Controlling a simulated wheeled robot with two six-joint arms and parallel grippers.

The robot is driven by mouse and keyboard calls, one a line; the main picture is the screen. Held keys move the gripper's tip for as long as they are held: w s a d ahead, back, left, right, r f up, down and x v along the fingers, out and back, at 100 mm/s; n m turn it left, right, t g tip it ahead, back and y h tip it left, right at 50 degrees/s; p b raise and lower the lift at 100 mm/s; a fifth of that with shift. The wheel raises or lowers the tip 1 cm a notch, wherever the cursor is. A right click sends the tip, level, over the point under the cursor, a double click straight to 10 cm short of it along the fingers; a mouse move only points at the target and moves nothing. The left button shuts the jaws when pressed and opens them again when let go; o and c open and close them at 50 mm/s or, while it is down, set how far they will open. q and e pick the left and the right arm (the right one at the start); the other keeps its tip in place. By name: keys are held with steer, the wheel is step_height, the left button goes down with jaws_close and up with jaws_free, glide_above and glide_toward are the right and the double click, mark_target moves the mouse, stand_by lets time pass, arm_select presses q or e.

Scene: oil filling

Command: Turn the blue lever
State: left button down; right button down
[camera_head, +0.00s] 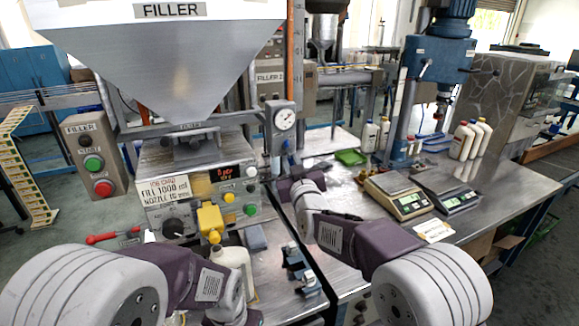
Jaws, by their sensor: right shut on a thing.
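A small blue lever (286,145) sits just below the round pressure gauge (285,119) on the filler's grey post. My right gripper (284,168) reaches up to it from the lower right. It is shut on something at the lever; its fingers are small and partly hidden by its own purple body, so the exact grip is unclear. My left arm comes in at the lower left and its wrist bends down to the bottom edge; the left fingers are out of view.
A white bottle (234,262) stands below the yellow nozzle (211,219), close to my left wrist. The filler panel (165,187) is to the left. Two scales (398,196) and several bottles stand on the right bench. A red-handled tool (105,237) lies at the left.

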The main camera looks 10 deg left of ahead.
steer(key=n+b, duration=0.1)
steer(key=n, duration=0.2)
steer(key=d+n+y+b, duration=0.1)
steer(key=n+b, duration=0.1)
steer(key=n, duration=0.1)
steer(key=w+n+b, duration=0.1)
steer(key=n+b, duration=0.1)
steer(key=n, duration=0.1)
steer(key=shift+w+d+r+t+y, duration=0.1)
steer(key=shift+d+r+t+y, duration=0.2)
steer(key=shift+d+y, duration=0.1)
steer(key=shift+w+d+r+n+g+y+b, duration=0.15)
steer(key=shift+r+n+y+b, duration=0.2)
steer(key=shift+n+b, duration=0.75)
steer(key=shift+d+r+n+g+y+b, duration=0.1)
steer(key=shift+r+n+y+b, duration=0.3)
steer(key=shift+n, duration=1.35)
steer(key=shift+w+d+r+n+g+y+b, duration=0.15)
steer(key=shift+r+n+y+b, duration=0.2)
steer(key=shift+n+b, duration=0.75)
steer(key=shift+r+n+p, duration=0.1)
steer(key=shift+n+p, duration=0.25)
steer(key=shift+n, duration=0.2)
steer(key=c, duration=1.4)
jaws_free()
steer(key=shift+s, duration=0.1)
